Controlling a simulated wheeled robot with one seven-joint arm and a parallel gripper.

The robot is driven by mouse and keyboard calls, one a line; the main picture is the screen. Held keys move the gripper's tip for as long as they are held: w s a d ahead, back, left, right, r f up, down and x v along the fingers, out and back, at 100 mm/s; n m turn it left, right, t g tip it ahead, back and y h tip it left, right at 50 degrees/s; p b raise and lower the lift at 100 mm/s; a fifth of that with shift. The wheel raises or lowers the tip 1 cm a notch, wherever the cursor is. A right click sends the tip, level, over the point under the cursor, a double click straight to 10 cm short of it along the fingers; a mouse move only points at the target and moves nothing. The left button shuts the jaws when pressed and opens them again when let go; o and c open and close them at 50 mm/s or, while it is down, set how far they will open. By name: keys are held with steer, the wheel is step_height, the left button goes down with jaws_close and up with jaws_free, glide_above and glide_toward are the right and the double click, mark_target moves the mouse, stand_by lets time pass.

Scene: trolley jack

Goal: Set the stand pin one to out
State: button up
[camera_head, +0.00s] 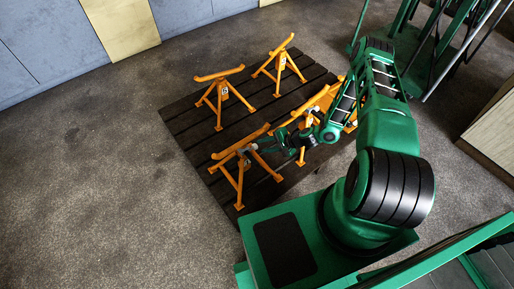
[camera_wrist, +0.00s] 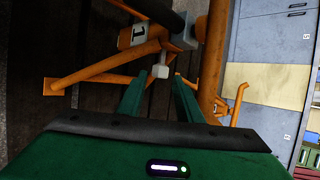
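The orange stand (camera_head: 243,172) with a label reading 1 (camera_wrist: 139,31) stands at the near left of the dark slatted platform in the head view. In the wrist view its legs and a grey collar (camera_wrist: 187,34) fill the upper middle. A small pale grey block (camera_wrist: 160,71), which looks like the end of the stand pin, sticks out toward me. How far the pin is in cannot be told. My gripper (camera_wrist: 163,80) is open, with its two green fingers on either side of and just short of this block. In the head view my gripper (camera_head: 252,148) is close beside the stand, partly hidden.
More orange stands stand on the platform (camera_head: 180,115): one at left (camera_head: 219,98), one at the back (camera_head: 280,66) and one near my arm (camera_head: 301,143). An orange jack-like body (camera_head: 325,97) is partly behind my arm. Open floor (camera_head: 90,190) lies left.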

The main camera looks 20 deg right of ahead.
mark_target(257, 147)
steer(key=shift+x, duration=2.35)
jaws_close()
